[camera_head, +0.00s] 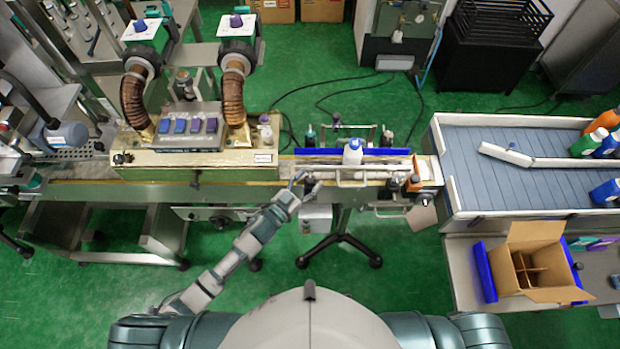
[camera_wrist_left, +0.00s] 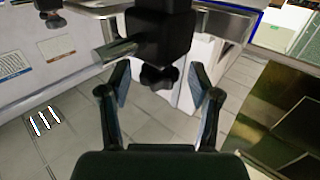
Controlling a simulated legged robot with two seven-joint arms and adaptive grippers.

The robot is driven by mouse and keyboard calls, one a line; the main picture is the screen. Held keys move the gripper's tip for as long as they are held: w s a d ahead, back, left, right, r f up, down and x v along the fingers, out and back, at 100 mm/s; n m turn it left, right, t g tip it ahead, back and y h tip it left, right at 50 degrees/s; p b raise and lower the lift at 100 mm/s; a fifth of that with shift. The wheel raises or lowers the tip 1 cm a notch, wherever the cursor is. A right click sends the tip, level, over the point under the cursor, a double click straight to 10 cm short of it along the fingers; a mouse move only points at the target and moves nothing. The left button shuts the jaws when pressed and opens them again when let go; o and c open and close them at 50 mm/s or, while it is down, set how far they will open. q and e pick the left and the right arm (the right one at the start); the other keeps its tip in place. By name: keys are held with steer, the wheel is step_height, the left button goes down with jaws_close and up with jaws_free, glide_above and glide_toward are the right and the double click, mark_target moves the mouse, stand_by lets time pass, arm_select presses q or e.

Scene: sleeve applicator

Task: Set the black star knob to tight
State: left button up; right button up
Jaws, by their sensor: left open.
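The black star knob (camera_wrist_left: 159,77) shows in the left wrist view, below a black clamp block (camera_wrist_left: 160,35) with a metal rod (camera_wrist_left: 116,51) coming out of its left side. My left gripper (camera_wrist_left: 160,84) is open, with one finger on each side of the knob. Gaps show between the fingers and the knob, and I see no contact. In the head view my left gripper (camera_head: 301,183) is at the front edge of the conveyor, near its middle. The knob is too small to make out clearly there. My right gripper is not in view.
A white bottle with a blue cap (camera_head: 353,151) stands on the conveyor (camera_head: 330,174) just behind and right of my left gripper. Guide rails (camera_head: 362,174) run along the belt to the right. A machine with two brown hoses (camera_head: 195,157) stands to the left.

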arm_select(q)
steer(key=v, duration=1.1)
steer(key=s+a+f+n+g+y, duration=0.1)
steer(key=a+f+y, duration=0.25)
steer(key=f, duration=0.65)
steer(key=s+a+f+n+g+y, duration=0.15)
steer(key=a+f, duration=0.35)
steer(key=f, duration=0.5)
steer(key=s+a+f+n+g+y, duration=0.1)
steer(key=a+f+y, duration=0.25)
steer(key=f, duration=0.65)
steer(key=s+a+f+g+y, duration=0.2)
steer(key=s+a+f+g, duration=0.15)
steer(key=s+f, duration=0.6)
steer(key=s+f+n+g, duration=0.1)
steer(key=s+f+g, duration=0.2)
steer(key=s, duration=0.9)
steer(key=s+a+f+n+g, duration=0.1)
steer(key=s+f+g, duration=0.2)
steer(key=s+f, duration=0.5)
steer(key=s+y, duration=0.1)
steer(key=s, duration=0.3)
steer(key=shift+s, duration=0.35)
